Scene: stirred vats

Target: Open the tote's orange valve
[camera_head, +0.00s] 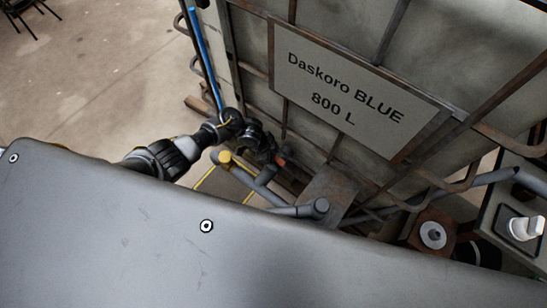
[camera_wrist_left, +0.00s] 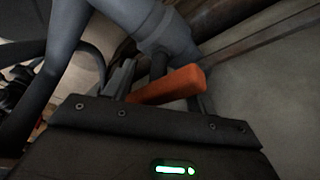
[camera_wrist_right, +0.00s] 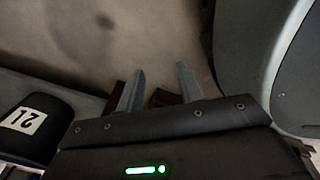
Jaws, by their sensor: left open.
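The orange valve handle (camera_wrist_left: 166,86) shows large in the left wrist view, lying across between the fingers of my left gripper (camera_wrist_left: 163,80). The fingers are apart; I cannot tell whether either touches the handle. A grey pipe (camera_wrist_left: 170,35) is just beyond it. In the head view my left gripper (camera_head: 266,150) is low by the tote (camera_head: 235,35), and a small orange bit of the handle (camera_head: 281,162) shows beside it. My right gripper (camera_wrist_right: 159,85) is open and empty in the right wrist view; the head view does not show it.
The tote has a metal cage and a sign (camera_head: 345,92) reading "Daskoro BLUE 800 L". A blue upright pipe (camera_head: 204,52) stands left of it. Grey pipes with a yellow cap (camera_head: 225,157) run low, close to my left gripper. Open floor (camera_head: 90,80) lies at the left.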

